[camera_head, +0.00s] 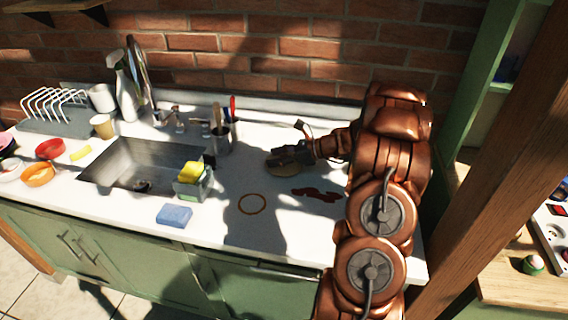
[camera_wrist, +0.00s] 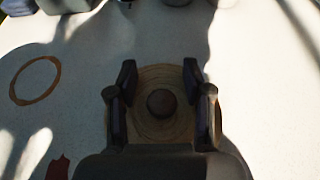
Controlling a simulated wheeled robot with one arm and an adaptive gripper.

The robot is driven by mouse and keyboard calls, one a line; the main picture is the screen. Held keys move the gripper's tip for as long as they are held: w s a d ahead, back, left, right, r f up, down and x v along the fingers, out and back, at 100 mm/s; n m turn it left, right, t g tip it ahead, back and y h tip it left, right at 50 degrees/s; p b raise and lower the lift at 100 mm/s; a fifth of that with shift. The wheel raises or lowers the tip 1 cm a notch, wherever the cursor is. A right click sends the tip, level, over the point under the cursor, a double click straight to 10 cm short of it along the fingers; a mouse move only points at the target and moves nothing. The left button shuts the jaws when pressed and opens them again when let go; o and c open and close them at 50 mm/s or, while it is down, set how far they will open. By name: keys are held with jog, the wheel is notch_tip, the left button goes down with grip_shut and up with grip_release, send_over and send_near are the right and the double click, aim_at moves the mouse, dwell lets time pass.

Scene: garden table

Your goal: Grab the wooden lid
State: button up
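The wooden lid (camera_wrist: 152,122) is a round, light-brown disc with ring grain and a dark round knob (camera_wrist: 161,103) in its middle. It lies on the white counter, and in the head view the lid (camera_head: 283,168) shows partly behind my gripper. My gripper (camera_wrist: 160,80) is open above the lid, with one finger on each side of the knob and a clear gap to it on both sides. In the head view my gripper (camera_head: 290,152) reaches in from the right, low over the lid. The lid's near edge is hidden by my gripper in the wrist view.
A brown ring stain (camera_head: 252,204) and a dark red stain (camera_head: 316,194) mark the counter. A utensil holder (camera_head: 221,140), a sponge caddy (camera_head: 192,184), a blue sponge (camera_head: 174,215) and the sink (camera_head: 140,165) are to the left. The brick wall stands behind.

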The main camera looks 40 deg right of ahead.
jog(key=shift+s+f, duration=0.1)
jog(key=shift+f, duration=0.1)
grip_shut()
